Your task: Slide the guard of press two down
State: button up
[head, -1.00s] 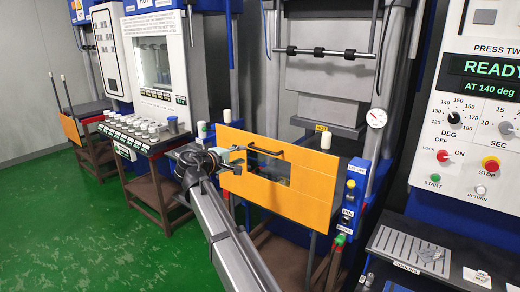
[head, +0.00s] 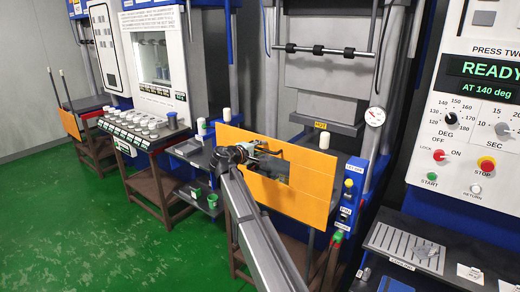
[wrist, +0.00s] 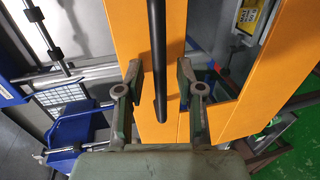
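The guard of press two is an orange panel (head: 307,190) with a window, standing upright in front of the press in the head view. Its orange face (wrist: 120,40) also fills much of the wrist view. A black bar handle (wrist: 157,60) runs across the guard. My gripper (head: 258,150) is at the upper left part of the guard and covers part of the handle and window. In the wrist view my gripper (wrist: 160,85) is open, with the handle between its fingers and visible gaps on both sides.
The press two control panel (head: 478,125) at right reads READY, AT 140 deg. A dial gauge (head: 375,117) and a blue button post (head: 352,190) stand right of the guard. A rack of white-capped jars (head: 140,122) is at left. Green floor is open at front left.

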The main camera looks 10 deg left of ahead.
grip_shut()
notch_tip(320, 180, down, 38)
jog(key=b, duration=2.1)
jog(key=shift+r+b, duration=0.25)
jog(key=shift+b, duration=0.05)
jog(key=shift+s, duration=0.1)
grip_release()
jog(key=shift+f, duration=0.15)
